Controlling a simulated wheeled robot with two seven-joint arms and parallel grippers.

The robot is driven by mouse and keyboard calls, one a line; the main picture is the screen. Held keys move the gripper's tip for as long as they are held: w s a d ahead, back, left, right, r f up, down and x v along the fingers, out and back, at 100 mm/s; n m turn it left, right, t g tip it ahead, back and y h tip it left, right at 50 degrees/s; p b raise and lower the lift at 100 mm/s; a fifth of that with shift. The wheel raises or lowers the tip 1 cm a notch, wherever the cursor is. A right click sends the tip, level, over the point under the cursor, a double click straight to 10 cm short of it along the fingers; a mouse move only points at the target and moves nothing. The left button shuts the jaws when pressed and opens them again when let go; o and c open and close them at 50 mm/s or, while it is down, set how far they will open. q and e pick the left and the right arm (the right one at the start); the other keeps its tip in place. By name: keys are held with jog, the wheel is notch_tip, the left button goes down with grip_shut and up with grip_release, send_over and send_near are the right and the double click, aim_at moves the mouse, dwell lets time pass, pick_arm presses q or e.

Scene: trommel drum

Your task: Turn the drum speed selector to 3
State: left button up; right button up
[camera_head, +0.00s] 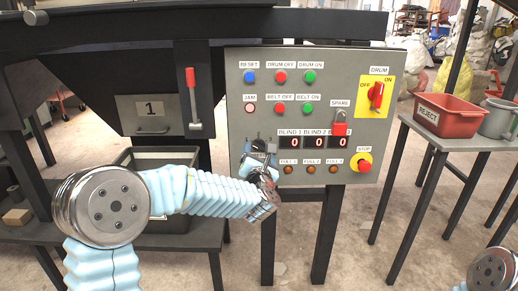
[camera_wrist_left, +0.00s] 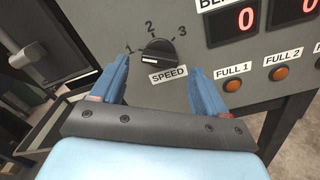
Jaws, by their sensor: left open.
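The drum speed selector (camera_wrist_left: 160,53) is a dark round knob above a SPEED label, with 1, 2 and 3 printed around it. Its exact setting is hard to read. My left gripper (camera_wrist_left: 159,68) is open, its two blue fingers on either side of the knob in the wrist view. My right gripper is out of view.
The panel also has a red DRUM switch (camera_head: 376,95), a red padlock (camera_head: 340,124), a STOP button (camera_head: 365,165), displays reading 0 and several push buttons. A red REJECT bin (camera_head: 447,116) stands on a table at the right. A black bin (camera_head: 160,157) is at the left.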

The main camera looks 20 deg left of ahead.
aim_at(259, 147)
pick_arm(q)
jog(key=shift+x, duration=1.15)
jog(key=shift+a, duration=0.1)
